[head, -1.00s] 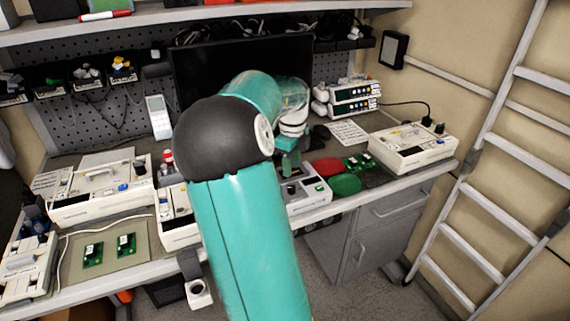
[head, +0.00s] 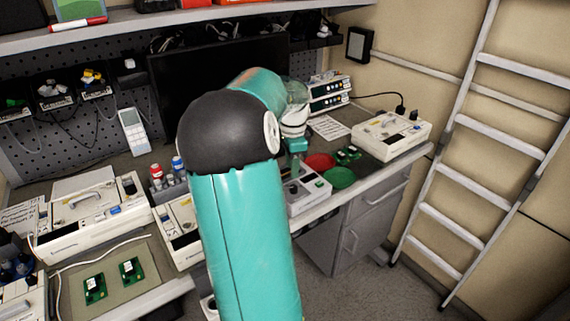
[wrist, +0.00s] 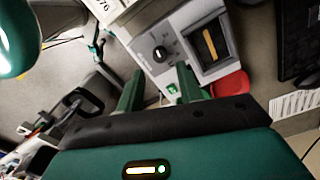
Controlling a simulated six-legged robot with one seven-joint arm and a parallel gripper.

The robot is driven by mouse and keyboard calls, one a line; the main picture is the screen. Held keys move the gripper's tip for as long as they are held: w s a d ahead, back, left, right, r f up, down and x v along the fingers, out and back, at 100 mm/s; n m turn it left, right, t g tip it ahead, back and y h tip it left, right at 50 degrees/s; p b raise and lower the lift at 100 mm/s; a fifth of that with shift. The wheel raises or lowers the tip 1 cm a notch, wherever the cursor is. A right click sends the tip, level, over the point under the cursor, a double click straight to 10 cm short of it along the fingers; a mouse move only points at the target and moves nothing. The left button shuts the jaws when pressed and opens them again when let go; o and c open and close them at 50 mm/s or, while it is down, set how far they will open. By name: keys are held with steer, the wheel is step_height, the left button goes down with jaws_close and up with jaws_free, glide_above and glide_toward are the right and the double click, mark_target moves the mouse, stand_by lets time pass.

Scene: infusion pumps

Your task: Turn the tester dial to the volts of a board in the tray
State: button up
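The tester (head: 309,197) is a grey-white box near the bench's front edge, partly hidden by my arm in the head view. The wrist view shows the tester (wrist: 178,22) with a black round dial (wrist: 160,54) and a dark display with an orange bar (wrist: 210,42). My gripper (wrist: 159,88) is open and empty, its green fingers pointing at the tester's dial side; contact is not visible. It also shows above the tester in the head view (head: 296,160). Green boards (head: 347,155) lie right of the tester. Two more green boards (head: 95,288) lie on a flat mat (head: 128,297) at left.
White pump units stand at left (head: 95,220) and right (head: 392,136). A dark monitor (head: 205,85) stands behind my arm. A ladder (head: 480,150) leans at right.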

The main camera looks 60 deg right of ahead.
mark_target(293, 186)
steer(key=shift+s+d, duration=0.2)
steer(key=shift+s+a, duration=0.15)
steer(key=shift+f, duration=0.3)
step_height(293, 186, down, 6)
steer(key=shift+f, duration=0.1)
steer(key=c, duration=0.7)
steer(key=m, duration=0.3)
steer(key=shift+m, duration=0.3)
steer(key=shift+c, duration=0.2)
steer(key=m, duration=1.1)
steer(key=shift+w, duration=0.2)
steer(key=o, duration=0.5)
steer(key=shift+m, duration=0.5)
steer(key=shift+o, duration=1.4)
steer(key=shift+s, duration=0.1)
